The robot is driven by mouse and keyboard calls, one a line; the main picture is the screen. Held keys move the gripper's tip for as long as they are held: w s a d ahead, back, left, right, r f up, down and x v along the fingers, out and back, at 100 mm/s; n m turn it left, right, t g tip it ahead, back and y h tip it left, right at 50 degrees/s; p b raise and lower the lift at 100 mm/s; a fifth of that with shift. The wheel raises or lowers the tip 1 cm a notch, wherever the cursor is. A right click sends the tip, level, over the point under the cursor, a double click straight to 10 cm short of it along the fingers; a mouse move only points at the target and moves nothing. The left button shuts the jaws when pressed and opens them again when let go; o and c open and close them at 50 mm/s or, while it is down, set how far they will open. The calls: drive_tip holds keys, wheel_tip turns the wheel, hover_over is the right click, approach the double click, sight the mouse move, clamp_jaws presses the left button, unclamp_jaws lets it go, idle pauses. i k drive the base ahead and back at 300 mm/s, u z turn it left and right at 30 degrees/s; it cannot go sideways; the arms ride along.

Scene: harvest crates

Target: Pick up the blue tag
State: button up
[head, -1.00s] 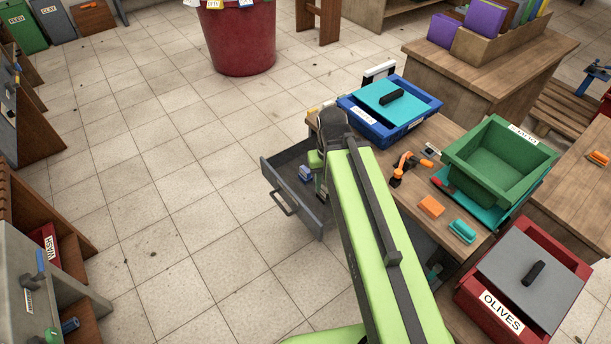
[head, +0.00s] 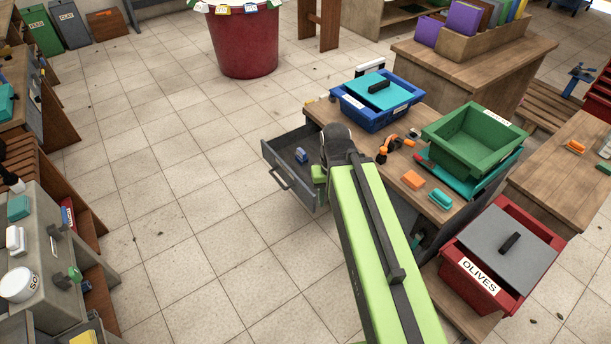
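A small blue block-like thing with a pale face (head: 301,155) lies in the open grey drawer (head: 290,182); it may be the blue tag, but it is too small to be sure. My green and dark arm reaches from the bottom of the head view to the drawer's right side. My gripper (head: 319,176) is at the arm's far end, over the right part of the drawer, to the right of the blue thing and apart from it in the picture. The fingers are mostly hidden behind the arm's end, so their opening does not show.
The workbench (head: 445,213) holds a blue crate (head: 372,117) with a teal lid, a green crate (head: 460,150), an orange clamp-like thing (head: 388,147), and orange and teal blocks. A red OLIVES crate (head: 463,267) stands at right. Tiled floor left of the drawer is clear.

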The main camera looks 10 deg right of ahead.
sight(300, 155)
drive_tip(key=u, duration=0.05)
drive_tip(key=k, duration=0.4)
drive_tip(key=z, duration=0.15)
drive_tip(key=i, duration=1.4)
drive_tip(key=u, duration=0.95)
drive_tip(key=i, duration=0.95)
drive_tip(key=u, duration=0.7)
